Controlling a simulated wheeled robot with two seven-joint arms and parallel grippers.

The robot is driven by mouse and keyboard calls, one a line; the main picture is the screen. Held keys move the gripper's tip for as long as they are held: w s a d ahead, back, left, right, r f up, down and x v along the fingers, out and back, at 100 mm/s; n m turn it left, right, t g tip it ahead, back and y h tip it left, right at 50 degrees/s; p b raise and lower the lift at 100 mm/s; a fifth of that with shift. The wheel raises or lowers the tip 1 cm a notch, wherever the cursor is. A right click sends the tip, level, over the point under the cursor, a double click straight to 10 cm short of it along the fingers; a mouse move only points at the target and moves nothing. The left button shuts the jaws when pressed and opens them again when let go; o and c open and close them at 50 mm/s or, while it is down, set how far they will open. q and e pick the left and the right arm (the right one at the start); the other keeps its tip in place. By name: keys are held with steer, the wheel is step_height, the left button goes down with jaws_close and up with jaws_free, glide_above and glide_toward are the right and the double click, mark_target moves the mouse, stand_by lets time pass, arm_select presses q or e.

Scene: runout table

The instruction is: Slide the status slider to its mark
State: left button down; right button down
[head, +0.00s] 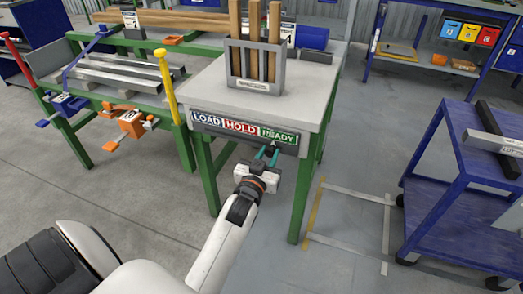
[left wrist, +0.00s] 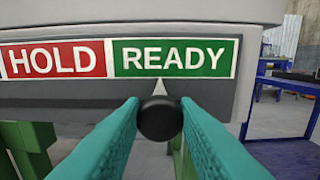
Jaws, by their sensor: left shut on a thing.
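The status panel on the table's front edge carries a blue LOAD label (head: 206,119), a red HOLD label (head: 241,127) and a green READY label (head: 279,135). In the left wrist view the READY label (left wrist: 173,58) is large, with the HOLD label (left wrist: 56,60) to its left. The slider's dark round knob (left wrist: 160,118) sits under the READY label, and its pale pointer tip points up at about the label's middle. My left gripper (head: 267,152) is shut on the knob, with a teal finger on each side. My right gripper is not in view.
The grey table (head: 200,88) bears a holder (head: 255,86) with upright wooden bars. A green rack with metal bars (head: 125,72) and orange clamps stands at the left. A blue cart (head: 455,215) stands at the right. The floor between table and cart is clear.

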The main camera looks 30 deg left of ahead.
arm_select(q)
steer(key=shift+w+d, duration=0.2)
steer(key=shift+d, duration=0.5)
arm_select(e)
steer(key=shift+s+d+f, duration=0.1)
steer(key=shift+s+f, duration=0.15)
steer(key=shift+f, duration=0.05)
arm_select(q)
steer(key=c, duration=1.1)
jaws_free()
steer(key=shift+d, duration=0.15)
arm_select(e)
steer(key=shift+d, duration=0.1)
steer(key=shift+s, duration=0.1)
